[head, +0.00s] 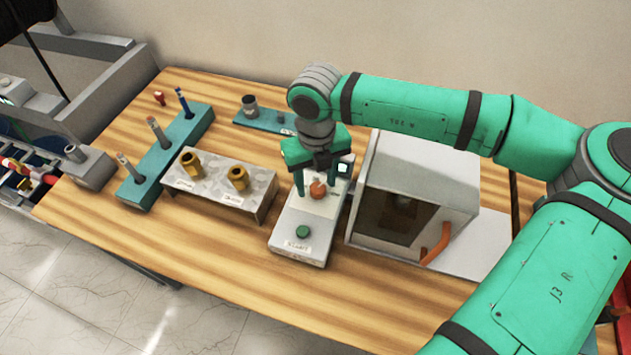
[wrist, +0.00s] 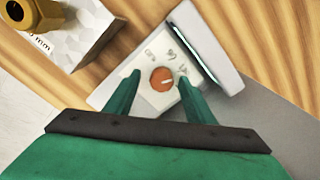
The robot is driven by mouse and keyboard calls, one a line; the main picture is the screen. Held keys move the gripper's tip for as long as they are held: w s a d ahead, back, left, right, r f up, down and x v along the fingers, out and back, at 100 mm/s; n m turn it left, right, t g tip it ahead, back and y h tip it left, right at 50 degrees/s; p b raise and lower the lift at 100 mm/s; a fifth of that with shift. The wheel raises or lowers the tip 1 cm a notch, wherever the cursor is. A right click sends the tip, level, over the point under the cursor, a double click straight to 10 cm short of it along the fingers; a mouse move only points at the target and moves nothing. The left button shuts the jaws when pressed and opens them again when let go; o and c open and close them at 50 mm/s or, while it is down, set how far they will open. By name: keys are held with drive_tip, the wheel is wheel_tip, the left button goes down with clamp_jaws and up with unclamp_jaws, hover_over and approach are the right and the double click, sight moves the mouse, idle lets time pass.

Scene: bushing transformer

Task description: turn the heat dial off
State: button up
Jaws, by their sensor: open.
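The heat dial is an orange round knob (head: 318,190) on the sloped face of a light grey control box (head: 290,245) on the wooden table. In the wrist view the dial (wrist: 162,79) shows a pale pointer line aimed to the right and slightly up, with small marks around it too blurred to read. My gripper (head: 312,187) points down over the box. Its green fingers are apart, one on each side of the dial, with gaps between them and the knob in the wrist view (wrist: 158,82). I cannot tell whether the fingertips reach down to dial height.
A green button (head: 302,232) sits lower on the same box. A grey oven-like box (head: 425,170) with an orange handle (head: 437,243) stands close on the right. A metal stand with brass fittings (head: 215,193) is on the left, and a teal rack (head: 165,155) is beyond it.

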drive_tip(key=shift+s+d+f, duration=0.1)
drive_tip(key=shift+d+f, duration=0.15)
drive_tip(key=shift+f, duration=0.2)
drive_tip(key=c, duration=1.1)
drive_tip(key=shift+o, duration=0.2)
